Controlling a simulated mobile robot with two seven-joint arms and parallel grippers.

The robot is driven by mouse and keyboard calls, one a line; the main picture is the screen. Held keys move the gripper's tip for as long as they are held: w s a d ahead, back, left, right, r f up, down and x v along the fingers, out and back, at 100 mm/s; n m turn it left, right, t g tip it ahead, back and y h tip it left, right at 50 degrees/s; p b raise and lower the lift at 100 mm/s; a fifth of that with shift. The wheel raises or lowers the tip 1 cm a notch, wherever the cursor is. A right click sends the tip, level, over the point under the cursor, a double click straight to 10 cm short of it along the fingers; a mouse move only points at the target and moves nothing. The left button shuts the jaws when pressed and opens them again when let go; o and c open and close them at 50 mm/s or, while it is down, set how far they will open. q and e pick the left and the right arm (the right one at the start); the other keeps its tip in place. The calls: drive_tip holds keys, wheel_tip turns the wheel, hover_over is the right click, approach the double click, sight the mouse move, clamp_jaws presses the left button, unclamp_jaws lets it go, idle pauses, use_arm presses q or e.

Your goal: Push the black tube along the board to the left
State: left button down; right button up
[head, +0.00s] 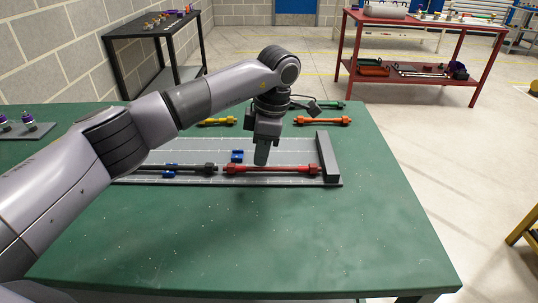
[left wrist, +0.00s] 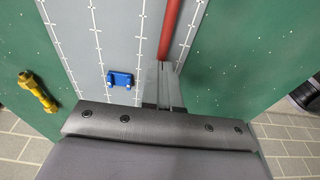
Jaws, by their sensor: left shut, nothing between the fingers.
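A black tube (head: 190,168) lies along the grey board (head: 200,152) on the left in the head view. A red tube (head: 285,169) lies in line with it to the right, with their ends close together. My left gripper (head: 261,160) points down, shut and empty, over or just behind the red tube; contact cannot be told. In the left wrist view the shut fingers (left wrist: 165,66) show beside the near end of the red tube (left wrist: 171,28). The black tube is not seen there. My right gripper is not in view.
A dark block (head: 328,157) stands at the board's right end. Blue brackets (head: 237,156) sit on the board. Yellow (head: 217,122), orange (head: 322,121) and green pieces lie behind it. The green table (head: 260,235) is clear in front.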

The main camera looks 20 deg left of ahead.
use_arm(q)
drive_tip(key=shift+w+d, duration=0.25)
drive_tip(key=shift+d, duration=0.55)
drive_tip(key=c, duration=1.5)
unclamp_jaws()
drive_tip(key=shift+c, duration=0.2)
drive_tip(key=shift+a, duration=0.1)
